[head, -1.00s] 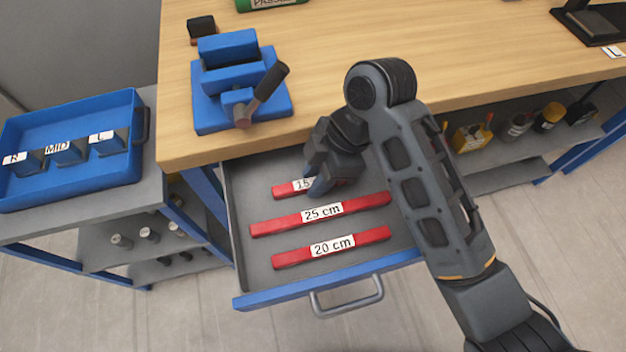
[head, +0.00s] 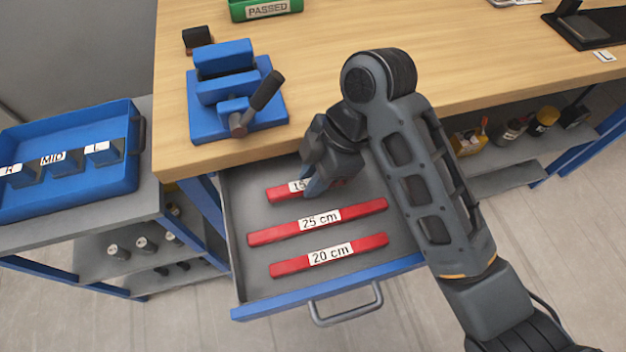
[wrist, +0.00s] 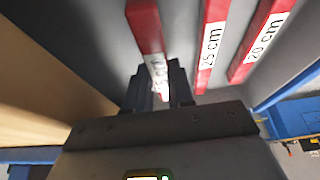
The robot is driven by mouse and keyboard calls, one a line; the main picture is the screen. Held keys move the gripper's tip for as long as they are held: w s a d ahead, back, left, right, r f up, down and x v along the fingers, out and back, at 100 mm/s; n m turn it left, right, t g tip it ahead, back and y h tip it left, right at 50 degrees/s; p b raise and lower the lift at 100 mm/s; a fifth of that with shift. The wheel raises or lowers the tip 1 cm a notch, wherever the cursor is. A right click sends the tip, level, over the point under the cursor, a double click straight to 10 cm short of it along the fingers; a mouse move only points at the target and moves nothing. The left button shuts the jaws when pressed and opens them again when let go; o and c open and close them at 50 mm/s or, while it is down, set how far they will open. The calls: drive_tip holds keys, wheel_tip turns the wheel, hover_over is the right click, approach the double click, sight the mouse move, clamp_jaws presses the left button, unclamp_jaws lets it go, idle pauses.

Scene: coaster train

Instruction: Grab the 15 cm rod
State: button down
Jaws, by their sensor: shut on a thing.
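The 15 cm rod (head: 277,194) is red with a white label, partly hidden behind my gripper in the head view. My gripper (head: 318,188) is shut on it near the label, over the back part of the open drawer. In the wrist view the rod (wrist: 147,32) runs in between the fingers of my gripper (wrist: 160,85). I cannot tell whether the rod touches the drawer floor. The 25 cm rod (head: 275,232) and the 20 cm rod (head: 290,267) lie in front of it; they also show in the wrist view.
The open drawer (head: 240,312) has a blue front with a handle (head: 345,312). The workbench edge (head: 240,160) overhangs its back. A blue vise (head: 235,100) stands on the bench.

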drive_tip(key=shift+r, duration=0.8)
drive_tip(key=s+d+r+p, duration=0.3)
drive_tip(key=d+r+p, duration=0.4)
drive_tip(key=d, duration=0.4)
drive_tip(key=shift+d, duration=0.15)
